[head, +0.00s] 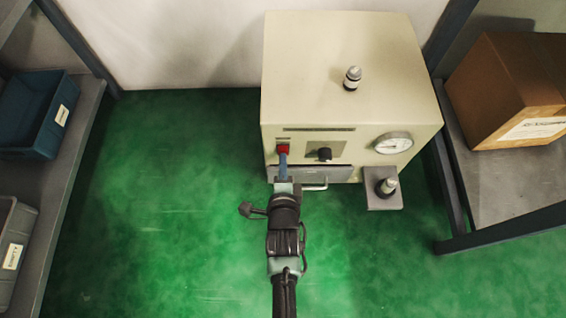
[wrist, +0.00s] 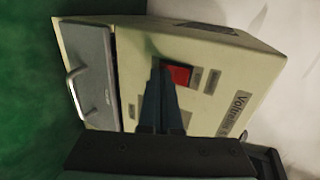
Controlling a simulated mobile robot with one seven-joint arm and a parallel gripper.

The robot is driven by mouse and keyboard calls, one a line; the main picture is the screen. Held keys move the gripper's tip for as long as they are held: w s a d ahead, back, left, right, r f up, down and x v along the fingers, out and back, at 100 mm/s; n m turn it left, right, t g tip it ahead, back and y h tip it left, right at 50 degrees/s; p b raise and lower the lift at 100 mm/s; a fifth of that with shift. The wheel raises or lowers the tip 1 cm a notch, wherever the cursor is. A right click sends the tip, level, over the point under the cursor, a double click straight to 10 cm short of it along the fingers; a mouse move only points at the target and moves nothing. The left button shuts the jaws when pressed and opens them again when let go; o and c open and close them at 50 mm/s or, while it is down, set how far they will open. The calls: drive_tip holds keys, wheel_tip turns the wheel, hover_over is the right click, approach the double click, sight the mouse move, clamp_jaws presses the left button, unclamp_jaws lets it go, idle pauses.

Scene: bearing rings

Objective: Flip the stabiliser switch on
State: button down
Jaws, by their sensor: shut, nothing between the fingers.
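The stabiliser is a cream box (head: 345,65) standing on the green floor, and its front panel also shows in the wrist view (wrist: 208,62). Its red rocker switch (head: 283,149) is at the upper left of the front panel. In the wrist view the red switch (wrist: 180,75) shows just past the fingertips, partly hidden by them. My gripper (head: 283,158) is shut and empty, with its blue-grey fingers at the lower edge of the switch. I cannot tell whether the tips touch it. Which way the rocker is tilted is not clear.
A small post stands on a side plate (head: 383,202). Shelves with a blue bin (head: 30,125) and a cardboard box (head: 505,85) flank the floor.

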drive_tip(key=shift+w, duration=0.2)
drive_tip(key=shift+r, duration=0.1)
drive_tip(key=shift+r+p, duration=0.75)
drive_tip(key=shift+p, duration=0.1)
